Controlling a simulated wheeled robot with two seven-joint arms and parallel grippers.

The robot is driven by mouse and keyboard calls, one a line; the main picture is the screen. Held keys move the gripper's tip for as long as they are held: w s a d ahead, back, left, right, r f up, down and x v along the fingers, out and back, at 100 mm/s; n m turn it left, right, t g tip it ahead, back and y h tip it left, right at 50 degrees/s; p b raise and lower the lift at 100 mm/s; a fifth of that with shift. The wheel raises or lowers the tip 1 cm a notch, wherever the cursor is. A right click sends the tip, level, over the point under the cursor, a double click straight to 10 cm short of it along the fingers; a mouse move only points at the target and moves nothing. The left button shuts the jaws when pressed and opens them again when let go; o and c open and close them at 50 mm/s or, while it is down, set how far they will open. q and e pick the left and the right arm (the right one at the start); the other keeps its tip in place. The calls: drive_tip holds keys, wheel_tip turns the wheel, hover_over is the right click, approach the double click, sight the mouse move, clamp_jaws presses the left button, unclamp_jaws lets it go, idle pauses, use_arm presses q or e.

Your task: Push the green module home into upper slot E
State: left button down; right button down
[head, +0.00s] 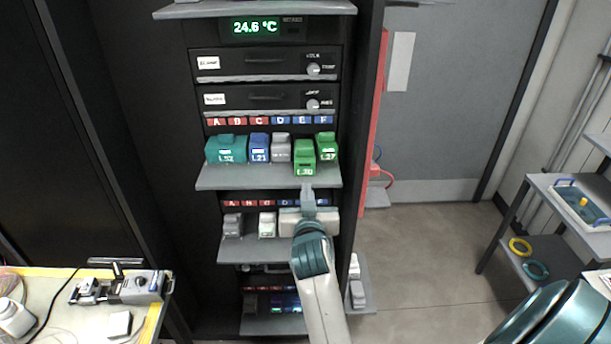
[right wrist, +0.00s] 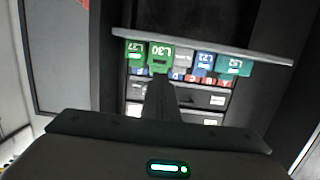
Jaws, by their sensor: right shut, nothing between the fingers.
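The green module (head: 304,160), labelled L30, stands on the upper shelf below the blue letter E (head: 302,120). It sticks out further to the front than its neighbours. It also shows upside down in the right wrist view (right wrist: 161,56). My right gripper (head: 307,187) is shut and empty, its tips just in front of and below the module's front face. In the right wrist view the closed fingers (right wrist: 161,80) point at the module and overlap its lower front; I cannot tell whether they touch it. The inside of slot E is hidden. My left gripper is not in view.
A second green module (head: 327,147) stands close on the right, a grey one (head: 280,148) on the left, then blue (head: 259,147) and teal (head: 226,149) ones. The upper shelf lip (head: 250,181) juts out below. A lower shelf (head: 240,250) holds grey and white modules.

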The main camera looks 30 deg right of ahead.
drive_tip(key=shift+w, duration=0.15)
drive_tip(key=b, duration=0.2)
approach(305, 167)
drive_tip(key=shift+w+d+f, duration=0.7)
drive_tip(key=shift+w+f, duration=0.2)
drive_tip(key=shift+w, duration=0.3)
drive_tip(key=shift+r+b+x, duration=0.2)
drive_tip(key=shift+b+x, duration=0.2)
drive_tip(key=shift+x, duration=0.9)
drive_tip(key=shift+r+b+x, duration=0.2)
drive_tip(key=shift+b+x, duration=0.15)
drive_tip(key=shift+x, duration=0.95)
drive_tip(key=shift+r+b+x, duration=0.25)
drive_tip(key=shift+b+x, duration=0.25)
drive_tip(key=shift+x, duration=1.05)
drive_tip(key=shift+r+b+x, duration=0.2)
drive_tip(key=shift+b+x, duration=0.3)
drive_tip(key=shift+x, duration=1.05)
drive_tip(key=shift+s+a+r+p, duration=0.1)
drive_tip(key=shift+s+a+p, duration=0.25)
drive_tip(key=shift+s+p, duration=0.2)
drive_tip(key=shift+f+p+v, duration=0.15)
drive_tip(key=shift+p+v, duration=0.35)
drive_tip(key=shift+v, duration=0.55)
drive_tip(key=shift+f+p+v, duration=0.15)
drive_tip(key=shift+p+v, duration=0.3)
drive_tip(key=shift+v, duration=0.55)
drive_tip(key=shift+f+p+v, duration=0.2)
drive_tip(key=shift+p+v, duration=0.25)
drive_tip(key=shift+v, duration=0.9)
